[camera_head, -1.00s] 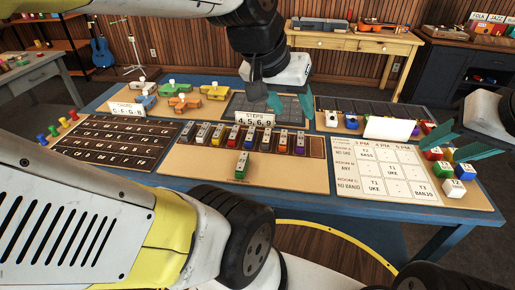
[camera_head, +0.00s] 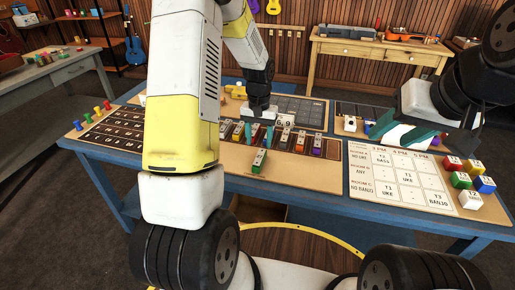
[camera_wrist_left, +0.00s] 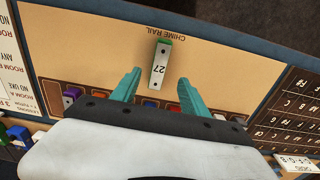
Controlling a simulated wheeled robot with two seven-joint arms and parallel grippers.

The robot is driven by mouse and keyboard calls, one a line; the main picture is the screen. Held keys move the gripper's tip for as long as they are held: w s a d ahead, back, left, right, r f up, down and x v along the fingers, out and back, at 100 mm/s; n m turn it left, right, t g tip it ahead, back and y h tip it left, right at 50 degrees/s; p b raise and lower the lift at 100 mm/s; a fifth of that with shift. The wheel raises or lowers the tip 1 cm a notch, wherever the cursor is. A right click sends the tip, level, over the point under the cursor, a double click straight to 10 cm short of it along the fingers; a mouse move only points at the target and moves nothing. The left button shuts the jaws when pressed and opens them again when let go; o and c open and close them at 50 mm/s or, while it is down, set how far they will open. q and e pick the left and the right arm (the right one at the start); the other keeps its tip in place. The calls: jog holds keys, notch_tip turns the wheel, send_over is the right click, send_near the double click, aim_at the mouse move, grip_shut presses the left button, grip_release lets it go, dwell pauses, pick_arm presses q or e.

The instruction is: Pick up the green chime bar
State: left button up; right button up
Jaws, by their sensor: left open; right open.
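The green chime bar (camera_head: 259,161) lies alone on the tan mat, in front of a row of other bars. It has green sides and a pale top. In the left wrist view the bar (camera_wrist_left: 160,62) shows the number 27 and a green end. My left gripper (camera_head: 260,133) is open and empty, low over the row just behind the green bar. In the left wrist view its fingers (camera_wrist_left: 160,77) point toward the bar, one on each side of its near end. My right gripper (camera_head: 402,134) is open and empty over the right part of the table.
Several coloured chime bars (camera_head: 301,140) stand in a dark rail beneath and beside my left gripper. A schedule board (camera_head: 390,183) with coloured cubes (camera_head: 461,181) lies to the right. A dark lettered board (camera_head: 118,130) with pegs is at left. Bare mat surrounds the green bar.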

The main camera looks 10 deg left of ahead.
aim_at(260, 156)
pick_arm(q)
jog(key=f, duration=0.8)
jog(key=shift+w+f, duration=0.25)
jog(key=shift+d, duration=0.1)
grip_shut()
